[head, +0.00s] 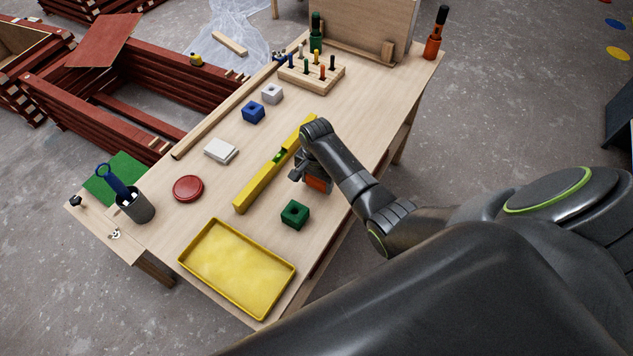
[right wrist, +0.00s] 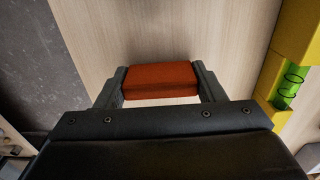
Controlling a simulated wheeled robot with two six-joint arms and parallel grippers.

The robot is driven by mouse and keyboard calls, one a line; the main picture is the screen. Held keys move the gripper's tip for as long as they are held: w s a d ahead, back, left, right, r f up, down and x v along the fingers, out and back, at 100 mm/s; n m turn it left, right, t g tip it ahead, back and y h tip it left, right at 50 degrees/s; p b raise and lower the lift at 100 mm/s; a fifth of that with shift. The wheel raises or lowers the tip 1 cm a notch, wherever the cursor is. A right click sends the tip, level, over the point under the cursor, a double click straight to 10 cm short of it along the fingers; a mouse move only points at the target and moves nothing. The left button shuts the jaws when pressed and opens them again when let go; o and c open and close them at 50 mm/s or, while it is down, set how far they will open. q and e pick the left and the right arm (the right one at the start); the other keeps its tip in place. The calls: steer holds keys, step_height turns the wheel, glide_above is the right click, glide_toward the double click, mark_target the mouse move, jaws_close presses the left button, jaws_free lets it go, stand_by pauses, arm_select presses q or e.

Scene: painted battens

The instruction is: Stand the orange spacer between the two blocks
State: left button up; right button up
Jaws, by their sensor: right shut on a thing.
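The orange spacer (head: 318,184) is between the fingers of my right gripper (head: 311,179), near the table's right edge. In the right wrist view the spacer (right wrist: 160,78) is a flat orange-red block, with a finger of the right gripper (right wrist: 159,84) at each end. I cannot tell whether it touches the table. A blue block (head: 253,113) and a white block (head: 272,94), each with a hole on top, stand apart on the far side of the yellow level. A green block (head: 295,214) stands nearer, below the gripper. My left gripper is not in view.
The yellow level (head: 257,188) lies lengthwise just left of the gripper. A yellow tray (head: 188,258), red disc (head: 188,188), white pad (head: 221,150) and dark cup (head: 136,206) stand nearer. A peg rack (head: 312,77) stands at the far end.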

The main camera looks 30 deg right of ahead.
steer(key=shift+f, duration=0.75)
steer(key=o, duration=1)
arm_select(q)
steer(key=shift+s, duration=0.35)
arm_select(e)
steer(key=shift+r, duration=0.45)
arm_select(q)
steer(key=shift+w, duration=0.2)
arm_select(e)
step_height(320, 180, up, 12)
steer(key=shift+f, duration=0.2)
